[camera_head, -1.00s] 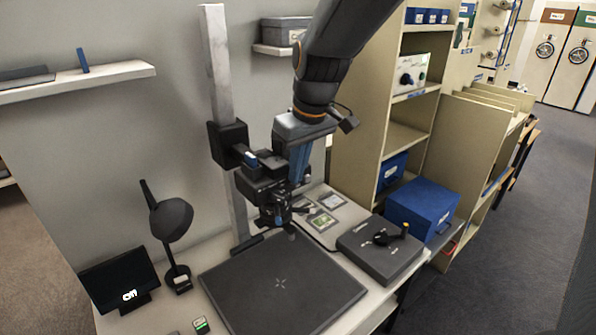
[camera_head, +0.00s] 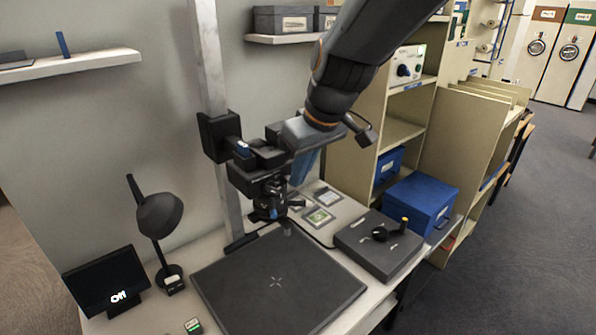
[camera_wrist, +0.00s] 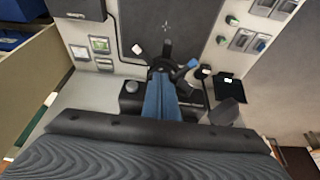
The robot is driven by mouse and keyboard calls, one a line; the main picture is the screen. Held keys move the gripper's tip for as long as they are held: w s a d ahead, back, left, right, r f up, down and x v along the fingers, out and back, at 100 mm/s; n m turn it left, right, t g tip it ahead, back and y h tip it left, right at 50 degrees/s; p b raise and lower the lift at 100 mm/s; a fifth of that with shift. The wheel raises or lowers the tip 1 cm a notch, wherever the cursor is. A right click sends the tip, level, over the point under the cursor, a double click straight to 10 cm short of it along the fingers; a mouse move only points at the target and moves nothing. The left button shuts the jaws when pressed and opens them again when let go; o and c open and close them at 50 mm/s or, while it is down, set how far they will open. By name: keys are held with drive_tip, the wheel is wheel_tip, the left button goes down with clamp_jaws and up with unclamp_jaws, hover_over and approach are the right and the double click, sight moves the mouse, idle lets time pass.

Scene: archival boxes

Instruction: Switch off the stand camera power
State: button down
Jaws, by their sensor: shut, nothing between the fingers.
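The stand camera (camera_head: 268,205) is a black body on a carriage attached to the grey upright column (camera_head: 213,90), above the dark baseboard (camera_head: 275,282). It also shows in the wrist view (camera_wrist: 168,47). My gripper (camera_head: 300,180) has blue fingers, shut and empty, pointing down close beside the stand camera. In the wrist view my gripper (camera_wrist: 165,78) reaches toward the camera body, and a blue lever-like part (camera_wrist: 188,66) shows right of the tips. I cannot tell whether the fingers touch anything. The power switch itself cannot be made out.
A black desk lamp (camera_head: 160,215) stands left of the baseboard. A dark control box (camera_head: 375,250) with a knob and a blue box (camera_head: 420,200) are at the right. Shelves (camera_head: 405,130) rise behind them. Small cards (camera_head: 318,216) lie behind the baseboard.

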drive_tip(key=shift+w+a+r, duration=0.1)
drive_tip(key=shift+w+a+r+p, duration=0.3)
drive_tip(key=shift+w+a, duration=0.1)
drive_tip(key=shift+w, duration=0.1)
idle(0.4)
drive_tip(key=s+d+r+p, duration=0.4)
drive_tip(key=s+r, duration=0.2)
drive_tip(key=shift+d+r+p, duration=0.3)
drive_tip(key=shift+d+p, duration=0.1)
